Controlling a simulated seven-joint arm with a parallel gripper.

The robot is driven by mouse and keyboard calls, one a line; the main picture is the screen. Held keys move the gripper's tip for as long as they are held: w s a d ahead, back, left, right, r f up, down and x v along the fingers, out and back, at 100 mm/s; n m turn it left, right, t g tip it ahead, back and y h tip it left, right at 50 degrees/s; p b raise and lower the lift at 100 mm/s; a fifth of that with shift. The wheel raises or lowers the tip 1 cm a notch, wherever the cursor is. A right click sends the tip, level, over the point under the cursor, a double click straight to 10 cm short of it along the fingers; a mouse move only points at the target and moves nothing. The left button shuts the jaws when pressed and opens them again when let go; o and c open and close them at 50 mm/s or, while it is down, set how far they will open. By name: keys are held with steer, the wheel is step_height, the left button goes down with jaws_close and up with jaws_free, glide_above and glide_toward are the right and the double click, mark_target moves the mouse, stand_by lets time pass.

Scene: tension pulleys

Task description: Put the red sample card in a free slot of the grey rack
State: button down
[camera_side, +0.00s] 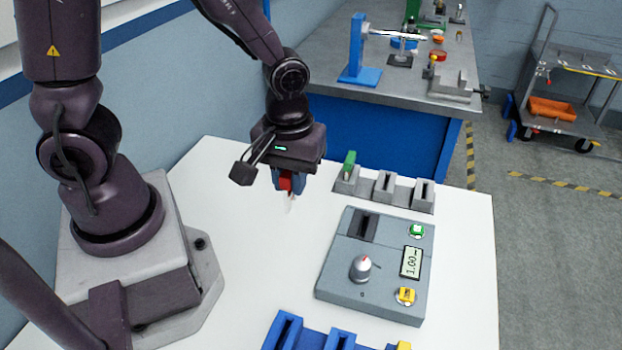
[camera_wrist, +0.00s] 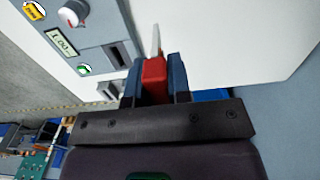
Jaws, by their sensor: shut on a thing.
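My gripper (camera_side: 287,182) is shut on the red sample card (camera_side: 285,184) and holds it above the white table, left of the grey rack. In the wrist view the red card (camera_wrist: 154,76) sits between the two blue fingers of my gripper (camera_wrist: 155,80), with a pale thin part sticking out beyond them. The grey rack (camera_side: 408,197) stands at the table's back edge in the side view. A green card (camera_side: 349,160) stands in its left slot. The middle and right slots look empty. In the wrist view the rack is mostly hidden behind my gripper.
A grey device (camera_side: 340,272) with a knob, a display, a slot and green and yellow buttons stands in front of the grey rack. A blue rack (camera_side: 310,338) with a yellow card (camera_side: 403,346) is at the front edge. The white table (camera_side: 235,215) is clear below my gripper.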

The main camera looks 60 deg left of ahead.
steer(key=shift+s, duration=0.15)
steer(key=shift+r, duration=0.1)
steer(key=shift+r, duration=2.45)
steer(key=shift+a+f, duration=0.15)
steer(key=shift+a, duration=0.05)
steer(key=shift+w+a+f+n, duration=0.15)
steer(key=shift+w+a+f, duration=0.2)
steer(key=shift+f, duration=0.2)
steer(key=shift+w+a+f+n, duration=0.15)
steer(key=shift+w+a+f, duration=0.05)
steer(key=shift+w+f, duration=0.3)
steer(key=w+a+f, duration=0.3)
steer(key=w, duration=0.9)
steer(key=w+a+f, duration=0.2)
steer(key=w+f, duration=0.2)
steer(key=w, duration=0.8)
steer(key=shift+s+f, duration=0.15)
steer(key=shift+f, duration=0.95)
steer(key=shift+s+f, duration=0.1)
steer(key=shift+f, duration=1)
